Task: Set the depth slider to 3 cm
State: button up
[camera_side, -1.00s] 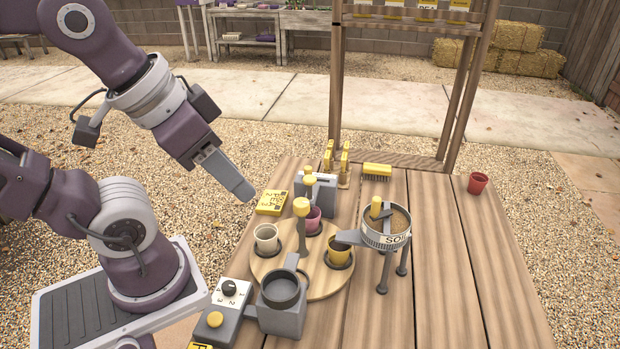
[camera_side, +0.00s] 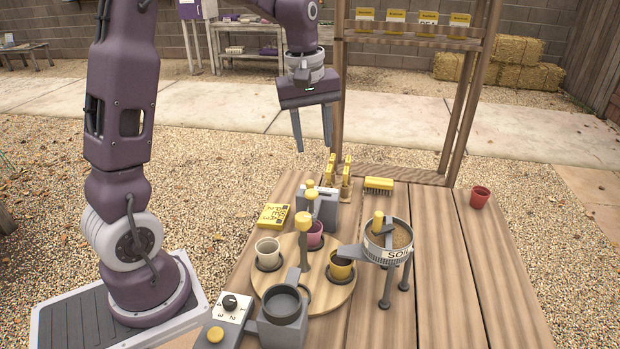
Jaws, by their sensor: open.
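My gripper (camera_side: 313,148) is open and empty, pointing down in the air above the far left part of the wooden table. A grey box (camera_side: 324,208) with yellow knobs stands below it at the back of the round board. A white panel (camera_side: 232,308) with a black knob (camera_side: 229,301) and the digits 1, 2 and 3 sits at the front left, beside a yellow button (camera_side: 215,334). I cannot tell which part is the depth slider, and no cm scale is readable.
A round wooden board (camera_side: 330,300) holds white (camera_side: 267,248), pink (camera_side: 314,236) and yellow (camera_side: 341,267) pots. A soil hopper (camera_side: 397,255) on legs stands right of it. A wooden rack (camera_side: 337,90) rises at the back. The table's right side is mostly clear, with a red pot (camera_side: 480,196).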

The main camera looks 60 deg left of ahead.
aim_at(310, 181)
jog(key=w+a+f+n, duration=0.1)
jog(key=a+f, duration=0.1)
jog(key=w+a+f+n+g, duration=0.1)
jog(key=a+f+n, duration=0.1)
jog(key=a+f, duration=0.1)
jog(key=w+a+f+n, duration=0.1)
jog(key=w+a+f, duration=0.1)
jog(key=f, duration=0.1)
jog(key=shift+a+f+g, duration=0.25)
jog(key=shift+g, duration=0.05)
jog(key=shift+n, duration=0.3)
notch_tip(310, 181, down, 7)
jog(key=shift+f, duration=0.1)
grip_shut()
jog(key=shift+w, duration=0.1)
